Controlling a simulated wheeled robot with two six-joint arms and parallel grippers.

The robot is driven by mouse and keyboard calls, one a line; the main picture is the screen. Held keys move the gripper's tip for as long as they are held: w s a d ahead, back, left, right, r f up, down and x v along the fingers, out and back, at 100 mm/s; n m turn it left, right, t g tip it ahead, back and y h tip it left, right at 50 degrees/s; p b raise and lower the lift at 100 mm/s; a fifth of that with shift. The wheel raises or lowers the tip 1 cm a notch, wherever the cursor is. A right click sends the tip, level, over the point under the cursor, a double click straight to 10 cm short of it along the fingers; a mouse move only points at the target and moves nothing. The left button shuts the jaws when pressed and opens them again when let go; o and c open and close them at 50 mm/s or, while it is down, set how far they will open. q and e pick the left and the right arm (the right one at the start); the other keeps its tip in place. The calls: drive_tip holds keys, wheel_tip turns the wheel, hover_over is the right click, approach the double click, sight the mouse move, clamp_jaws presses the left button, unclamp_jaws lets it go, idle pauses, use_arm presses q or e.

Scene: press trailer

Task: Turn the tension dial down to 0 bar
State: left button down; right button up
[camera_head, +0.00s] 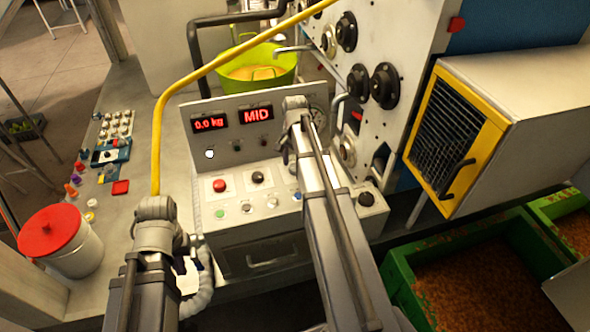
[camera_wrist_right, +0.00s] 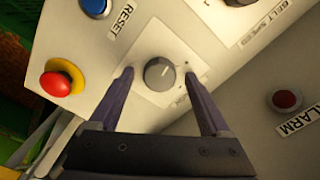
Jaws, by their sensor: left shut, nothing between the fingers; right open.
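The likely tension dial, a round grey knob (camera_wrist_right: 160,74) on a pale square plate, is in the middle of the right wrist view. A small light mark shows on its face. Its label is mostly hidden by a finger, so the setting cannot be read. My right gripper (camera_wrist_right: 158,77) is open, with one finger on each side of the knob; contact cannot be told. In the head view my right arm (camera_head: 325,200) reaches over the control panel (camera_head: 240,200) and hides the dial. My left gripper (camera_head: 155,212) is shut and empty, left of the panel.
A blue RESET button (camera_wrist_right: 96,5), a red-and-yellow stop button (camera_wrist_right: 60,80) and a red ALARM light (camera_wrist_right: 287,99) surround the dial. Displays read 0.0 kg (camera_head: 210,124) and MID (camera_head: 256,115). A yellow rail (camera_head: 158,130) rises behind my left gripper. A red-lidded bucket (camera_head: 78,255) stands left.

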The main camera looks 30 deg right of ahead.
drive_tip(key=shift+c, duration=0.3)
clamp_jaws()
idle(0.4)
drive_tip(key=shift+n, duration=0.4)
drive_tip(key=n, duration=0.5)
drive_tip(key=shift+n, duration=0.4)
drive_tip(key=n, duration=1.2)
drive_tip(key=shift+n, duration=0.3)
drive_tip(key=n, duration=0.6)
drive_tip(key=shift+n, duration=0.4)
